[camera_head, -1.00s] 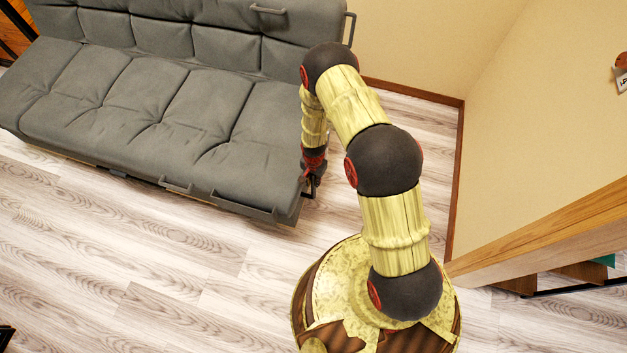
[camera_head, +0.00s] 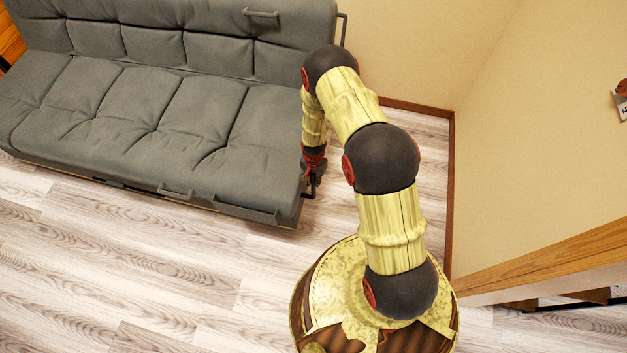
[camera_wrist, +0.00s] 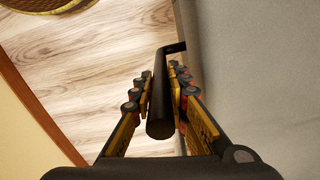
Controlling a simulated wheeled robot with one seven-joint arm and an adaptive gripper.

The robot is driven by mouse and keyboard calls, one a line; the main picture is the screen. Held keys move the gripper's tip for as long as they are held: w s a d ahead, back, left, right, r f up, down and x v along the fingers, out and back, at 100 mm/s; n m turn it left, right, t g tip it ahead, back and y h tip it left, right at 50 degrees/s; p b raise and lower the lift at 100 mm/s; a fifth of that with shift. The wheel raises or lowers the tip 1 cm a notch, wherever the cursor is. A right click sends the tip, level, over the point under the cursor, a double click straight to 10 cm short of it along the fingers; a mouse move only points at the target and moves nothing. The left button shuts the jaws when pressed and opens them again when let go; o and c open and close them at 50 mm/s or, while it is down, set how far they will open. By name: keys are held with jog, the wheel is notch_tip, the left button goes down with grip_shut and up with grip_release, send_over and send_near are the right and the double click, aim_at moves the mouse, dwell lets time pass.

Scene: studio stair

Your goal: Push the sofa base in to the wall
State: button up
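The grey sofa (camera_head: 190,45) stands at the upper left in the head view. Its base (camera_head: 135,125), with the tufted seat, extends out from the backrest over the floor. My gripper (camera_head: 312,182) is low at the base's right end, near the front corner. In the wrist view my gripper (camera_wrist: 161,82) has its fingers closed on both sides of a dark bar handle (camera_wrist: 159,115). The handle is beside the grey side of the sofa base (camera_wrist: 250,70). The handle is mostly hidden behind my gripper in the head view.
A beige wall (camera_head: 415,50) stands behind the sofa and another wall (camera_head: 530,130) on the right. A wooden beam (camera_head: 560,250) juts in at the lower right. The wood floor (camera_head: 150,260) in front of the sofa is clear.

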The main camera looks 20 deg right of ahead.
jog(key=o, duration=0.4)
jog(key=shift+w+d+r, duration=0.2)
jog(key=shift+w+d, duration=0.05)
jog(key=shift+w, duration=0.45)
jog(key=shift+c, duration=0.2)
jog(key=shift+o, duration=0.4)
jog(key=shift+s+f, duration=0.1)
jog(key=shift+s, duration=0.25)
notch_tip(320, 180, up, 12)
jog(key=shift+f, duration=0.1)
